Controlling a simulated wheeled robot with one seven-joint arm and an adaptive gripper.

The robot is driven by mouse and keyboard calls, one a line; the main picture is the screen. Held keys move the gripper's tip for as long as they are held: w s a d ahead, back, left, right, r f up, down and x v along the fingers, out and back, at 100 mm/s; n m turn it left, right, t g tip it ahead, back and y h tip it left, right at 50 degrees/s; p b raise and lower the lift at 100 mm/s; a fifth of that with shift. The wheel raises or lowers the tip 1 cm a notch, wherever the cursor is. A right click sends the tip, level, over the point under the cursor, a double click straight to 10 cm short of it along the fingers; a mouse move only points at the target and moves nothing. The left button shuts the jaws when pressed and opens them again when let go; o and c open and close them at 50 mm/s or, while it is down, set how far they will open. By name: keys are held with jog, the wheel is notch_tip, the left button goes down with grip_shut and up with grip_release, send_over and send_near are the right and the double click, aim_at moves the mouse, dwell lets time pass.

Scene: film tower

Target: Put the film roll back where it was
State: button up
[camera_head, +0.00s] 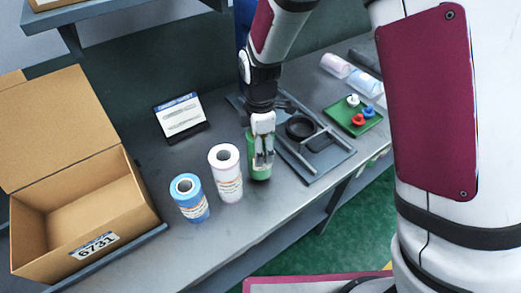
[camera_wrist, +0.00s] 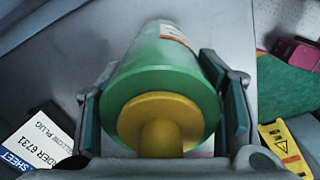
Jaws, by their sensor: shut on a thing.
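A green film roll (camera_head: 259,172) is upright at the bench's middle, right of the white roll. My gripper (camera_head: 263,150) comes down from above and is shut around its upper part. In the wrist view the green roll (camera_wrist: 165,65) lies between my two fingers, with a yellow plug (camera_wrist: 158,118) at its near end. I cannot tell whether the roll's bottom touches the bench. A white film roll (camera_head: 226,178) and a blue film roll (camera_head: 190,203) stand upright to the left, apart from the green one.
An open cardboard box (camera_head: 85,205) marked 6731 is at the left. An order sheet (camera_head: 179,115) stands behind the rolls. A grey fixture with a black ring (camera_head: 300,127) is close right of my gripper. A green tray (camera_head: 343,125) holds coloured plugs. Pale rolls (camera_head: 336,65) lie at the far right.

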jog(key=shift+f, duration=1.2)
jog(key=shift+f, duration=0.2)
jog(key=o, duration=1.6)
notch_tip(320, 180, up, 12)
jog(key=shift+r+b, duration=0.25)
jog(key=shift+b, duration=0.05)
jog(key=s+d+r+m+t, duration=0.1)
jog(key=s+d+r+m, duration=0.4)
jog(key=s+d+m, duration=0.1)
jog(key=s+d+r+m+t, duration=0.2)
jog(key=s+d+r+m, duration=0.3)
jog(key=s+d+m, duration=0.1)
jog(key=s+d+r+m+t, duration=0.2)
jog(key=s+d+r+m, duration=0.4)
jog(key=s+m, duration=0.1)
jog(key=shift+d+r+m, duration=0.1)
jog(key=shift+m, duration=0.6)
